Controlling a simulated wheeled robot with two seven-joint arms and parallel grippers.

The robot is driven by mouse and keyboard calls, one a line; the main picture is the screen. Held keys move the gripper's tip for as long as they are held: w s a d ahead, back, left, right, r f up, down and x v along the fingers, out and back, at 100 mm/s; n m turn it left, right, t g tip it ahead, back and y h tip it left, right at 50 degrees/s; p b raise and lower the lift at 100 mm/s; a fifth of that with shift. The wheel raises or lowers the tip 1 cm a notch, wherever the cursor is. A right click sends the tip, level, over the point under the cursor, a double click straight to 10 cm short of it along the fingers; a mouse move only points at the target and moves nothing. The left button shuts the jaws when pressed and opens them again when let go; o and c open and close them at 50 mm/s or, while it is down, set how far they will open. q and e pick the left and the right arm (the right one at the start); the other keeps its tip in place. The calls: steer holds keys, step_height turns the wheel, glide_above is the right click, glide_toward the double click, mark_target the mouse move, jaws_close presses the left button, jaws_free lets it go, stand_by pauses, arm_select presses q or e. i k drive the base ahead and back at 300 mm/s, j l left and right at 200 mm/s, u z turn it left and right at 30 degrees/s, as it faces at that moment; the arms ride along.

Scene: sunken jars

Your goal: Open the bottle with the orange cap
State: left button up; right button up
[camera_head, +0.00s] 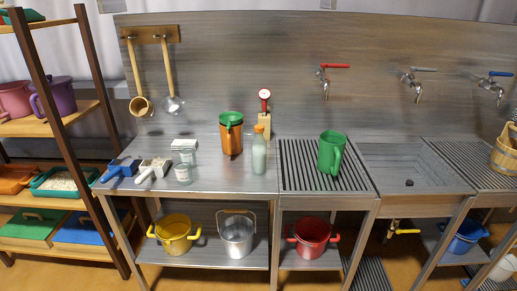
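A pale, milky bottle with an orange cap (259,152) stands upright on the steel counter (225,179), left of the ribbed drainboard. The orange cap sits on the top of the bottle. Close behind it and slightly to the right is a wooden block with a red round dial on top (265,112). An orange canister with a green rim (231,134) stands to its left. Neither of my grippers shows in the head view.
A green pitcher (331,152) stands on the drainboard (307,180) right of the bottle. Small glass jars (183,174), a white scoop (154,168) and a blue scoop (121,171) lie at the counter's left. A sink (410,171) is further right. The counter in front of the bottle is clear.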

mark_target(260, 143)
steer(key=i+j+z, duration=0.1)
steer(key=j+z, duration=0.25)
steer(key=i+j+z, duration=0.1)
steer(key=j+z, duration=0.6)
